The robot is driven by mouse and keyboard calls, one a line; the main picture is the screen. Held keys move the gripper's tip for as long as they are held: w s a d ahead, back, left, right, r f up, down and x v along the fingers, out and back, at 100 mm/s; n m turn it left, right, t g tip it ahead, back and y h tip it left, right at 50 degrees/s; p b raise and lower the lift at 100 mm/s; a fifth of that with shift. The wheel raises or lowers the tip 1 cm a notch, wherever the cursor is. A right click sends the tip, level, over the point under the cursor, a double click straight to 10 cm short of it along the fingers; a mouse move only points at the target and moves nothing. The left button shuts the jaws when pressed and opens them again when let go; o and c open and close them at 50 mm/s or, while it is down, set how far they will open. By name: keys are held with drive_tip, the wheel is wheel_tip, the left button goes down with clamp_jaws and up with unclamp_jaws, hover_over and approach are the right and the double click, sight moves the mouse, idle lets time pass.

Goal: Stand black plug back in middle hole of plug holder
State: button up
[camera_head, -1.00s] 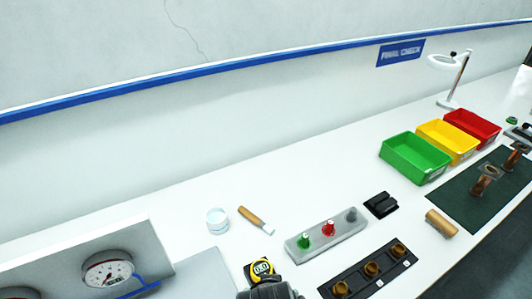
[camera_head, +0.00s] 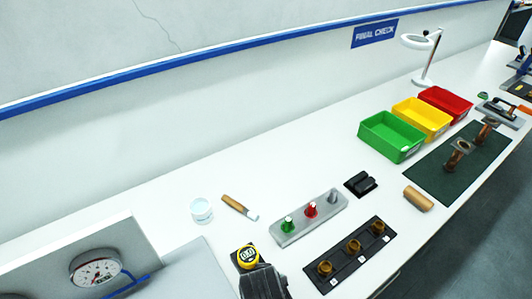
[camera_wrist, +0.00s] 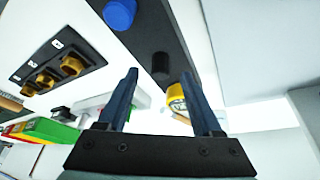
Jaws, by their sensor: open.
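In the wrist view my gripper (camera_wrist: 160,73) is open, its two dark fingers apart with nothing held. A short black plug (camera_wrist: 160,65) shows between and just past the fingertips, on a dark grey strip (camera_wrist: 152,30). A blue plug (camera_wrist: 119,13) is farther along that strip. I cannot tell whether the black plug sits in a hole or only rests there. A grey block (camera_head: 275,236) in the head view bears a green, a red and a grey plug; its holes are not visible. My dark gripper body (camera_head: 262,283) is at the bottom edge, fingertips unclear.
A yellow round gauge (camera_head: 247,256) is close beside my gripper. A black strip with brass fittings (camera_head: 340,272) lies to the right.

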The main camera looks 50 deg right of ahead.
drive_tip(key=shift+x, duration=0.9)
clamp_jaws()
